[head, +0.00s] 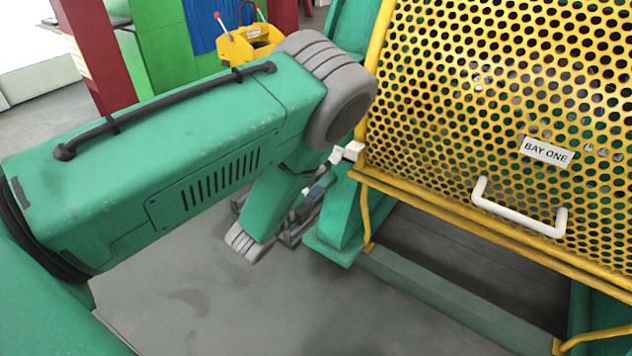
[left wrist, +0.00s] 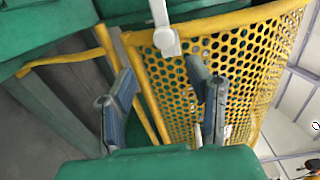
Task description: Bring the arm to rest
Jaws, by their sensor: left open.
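My left arm reaches in from the left in the head view, and its left gripper (head: 312,202) hangs beyond the elbow, partly hidden by my own arm links. In the left wrist view the two fingers of this gripper (left wrist: 161,80) stand well apart with nothing held between them. The yellow perforated guard (head: 455,85) stands to the right of the gripper, and it fills the middle of the left wrist view (left wrist: 245,60). A pale latch-like block (head: 348,152) sits at the guard's left edge, close to the gripper. My right gripper is in neither view.
The guard carries a "BAY ONE" label (head: 546,150) and a white handle (head: 518,212). A green machine base (head: 440,290) runs below it. A yellow bucket (head: 245,45) stands at the back by a red post (head: 97,55). Grey floor (head: 250,310) lies clear in front.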

